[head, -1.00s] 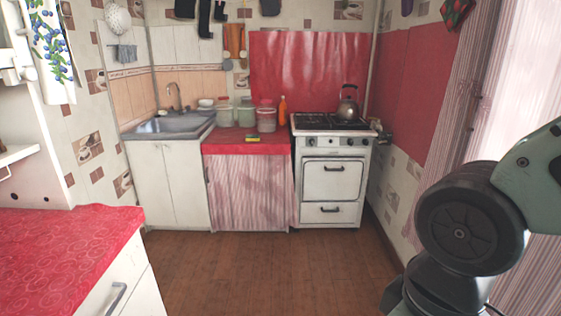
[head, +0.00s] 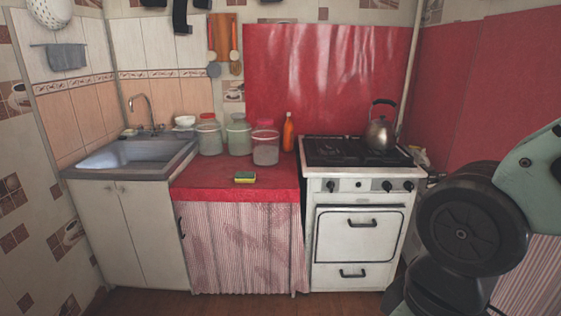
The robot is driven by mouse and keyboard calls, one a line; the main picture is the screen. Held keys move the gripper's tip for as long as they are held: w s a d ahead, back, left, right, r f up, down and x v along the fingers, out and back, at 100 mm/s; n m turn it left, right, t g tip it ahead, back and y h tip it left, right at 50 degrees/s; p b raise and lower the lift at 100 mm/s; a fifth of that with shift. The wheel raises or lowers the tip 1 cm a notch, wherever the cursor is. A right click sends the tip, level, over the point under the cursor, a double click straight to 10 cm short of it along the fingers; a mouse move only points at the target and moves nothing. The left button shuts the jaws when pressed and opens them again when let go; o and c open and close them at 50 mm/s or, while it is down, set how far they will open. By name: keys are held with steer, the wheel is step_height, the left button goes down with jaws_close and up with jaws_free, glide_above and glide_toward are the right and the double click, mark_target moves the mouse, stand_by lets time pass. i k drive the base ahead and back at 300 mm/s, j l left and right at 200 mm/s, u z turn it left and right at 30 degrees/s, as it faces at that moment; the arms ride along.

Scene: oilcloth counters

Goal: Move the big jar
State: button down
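Three glass jars stand upright in a row at the back of the red oilcloth counter (head: 195,188), in the head view. The left jar (head: 209,137) has a reddish lid and pale contents. The middle jar (head: 239,137) has a green lid and looks slightly the tallest. The right jar (head: 265,146) has a pink-red lid and stands a little nearer. I cannot tell for sure which one is the big jar. Part of my arm shows at the right edge; my gripper is out of view and no jar is held.
A yellow-green sponge (head: 245,177) lies near the counter's front. An orange bottle (head: 288,132) stands right of the jars, a white bowl (head: 184,122) left. The sink (head: 135,158) is at left; the stove (head: 358,190) with a kettle (head: 380,130) at right. The counter's front left is clear.

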mark_target(265, 139)
steer(key=i+u, duration=0.25)
steer(key=i, duration=0.4)
steer(key=i+u, duration=0.25)
steer(key=i, duration=0.4)
steer(key=i+l+u, duration=0.25)
steer(key=i, duration=0.4)
steer(key=i+u, duration=0.25)
steer(key=i, duration=0.65)
